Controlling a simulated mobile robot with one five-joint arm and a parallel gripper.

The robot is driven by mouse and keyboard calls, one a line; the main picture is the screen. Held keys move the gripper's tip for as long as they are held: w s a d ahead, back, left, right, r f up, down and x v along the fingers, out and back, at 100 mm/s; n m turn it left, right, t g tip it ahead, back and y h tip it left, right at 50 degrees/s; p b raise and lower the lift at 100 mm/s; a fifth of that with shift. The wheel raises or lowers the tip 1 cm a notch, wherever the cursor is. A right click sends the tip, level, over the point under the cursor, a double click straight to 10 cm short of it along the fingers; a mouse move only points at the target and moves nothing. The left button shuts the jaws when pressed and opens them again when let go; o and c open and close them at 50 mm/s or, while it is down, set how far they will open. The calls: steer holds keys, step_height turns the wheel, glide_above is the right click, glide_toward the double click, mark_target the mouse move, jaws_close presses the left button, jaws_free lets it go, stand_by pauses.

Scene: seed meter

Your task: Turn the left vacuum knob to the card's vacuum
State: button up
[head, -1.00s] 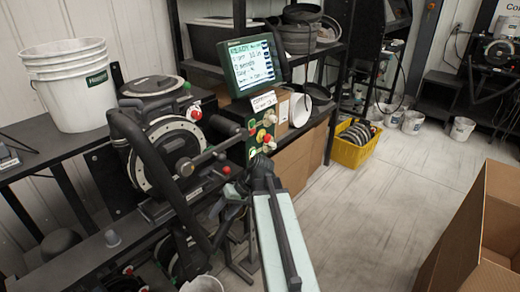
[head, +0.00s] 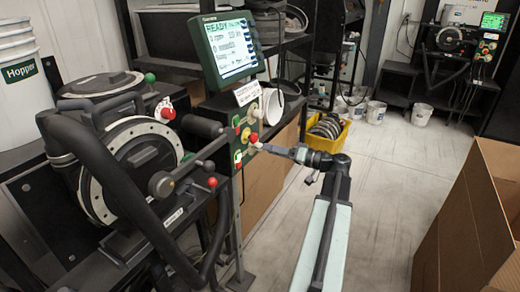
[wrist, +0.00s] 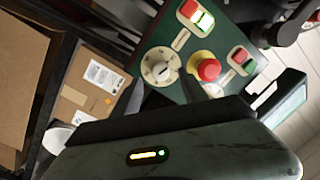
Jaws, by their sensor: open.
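A red button on a yellow collar (wrist: 208,70) sits right beside the knob, with lit rocker switches (wrist: 195,14) nearby. The screen (head: 228,45) reads READY. A seed meter (head: 130,165) stands at left, an open cardboard box (head: 480,225) at right. A similar station stands far right.

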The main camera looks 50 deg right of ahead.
mark_target(258, 147)
steer(key=x, duration=0.4)
steer(key=shift+s, duration=0.1)
jaws_close()
steer(key=shift+f, duration=0.1)
steer(key=m+b, duration=0.1)
steer(key=m, duration=0.4)
steer(key=m+t+b, duration=0.1)
steer(key=m, duration=0.4)
steer(key=shift+h, duration=0.3)
